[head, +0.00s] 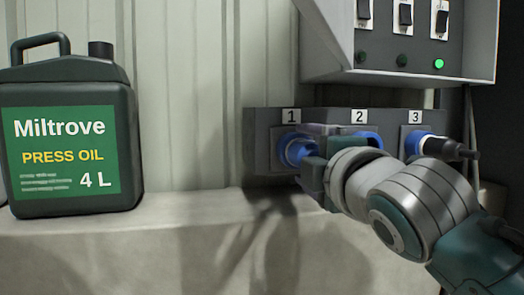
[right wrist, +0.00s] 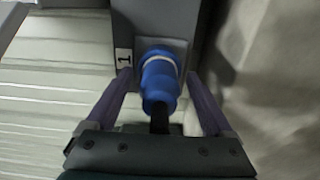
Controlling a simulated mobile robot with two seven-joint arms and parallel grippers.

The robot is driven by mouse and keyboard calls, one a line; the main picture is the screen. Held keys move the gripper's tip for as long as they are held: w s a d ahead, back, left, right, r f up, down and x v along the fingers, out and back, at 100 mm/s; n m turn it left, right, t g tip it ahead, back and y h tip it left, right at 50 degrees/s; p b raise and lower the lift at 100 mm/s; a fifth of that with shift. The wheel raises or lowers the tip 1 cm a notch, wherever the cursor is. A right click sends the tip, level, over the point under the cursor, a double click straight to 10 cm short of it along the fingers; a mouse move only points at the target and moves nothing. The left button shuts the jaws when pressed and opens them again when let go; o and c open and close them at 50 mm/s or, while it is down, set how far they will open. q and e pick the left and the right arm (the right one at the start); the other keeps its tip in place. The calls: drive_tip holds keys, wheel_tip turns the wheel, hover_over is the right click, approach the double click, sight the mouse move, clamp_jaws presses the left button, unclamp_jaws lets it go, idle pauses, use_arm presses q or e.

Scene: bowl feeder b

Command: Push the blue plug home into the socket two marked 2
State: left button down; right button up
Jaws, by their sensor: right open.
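The grey socket block (head: 262,132) is on the wall, with sockets marked 1, 2 and 3. A blue plug (right wrist: 159,82) with a dark tail is at the socket marked 1; its blue also shows in the head view (head: 297,150). A pale ring shows at its socket end; I cannot tell how deep it sits. My right gripper (right wrist: 158,74) is open, one finger on each side of this plug. The socket two (head: 368,137) shows blue under the label 2 and is partly hidden by my right gripper. My left gripper is not in view.
A black plug (head: 448,149) with a cable is at the blue-ringed socket marked 3. A switch box (head: 345,55) with a lit green lamp (head: 439,64) hangs above the sockets. A dark oil can (head: 70,140) stands on the ledge (head: 190,210) at left; the ledge between is clear.

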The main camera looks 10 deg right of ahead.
drive_tip(key=shift+r, duration=0.1)
idle(0.4)
drive_tip(key=shift+c, duration=0.2)
clamp_jaws()
idle(0.6)
drive_tip(key=shift+p, duration=0.3)
drive_tip(key=shift+s+r, duration=0.1)
drive_tip(key=shift+s, duration=0.05)
drive_tip(key=shift+s+p, duration=0.4)
drive_tip(key=shift+s, duration=0.25)
drive_tip(key=shift+s+d+p, duration=0.1)
drive_tip(key=shift+s+p, duration=0.9)
drive_tip(key=shift+s, duration=1.2)
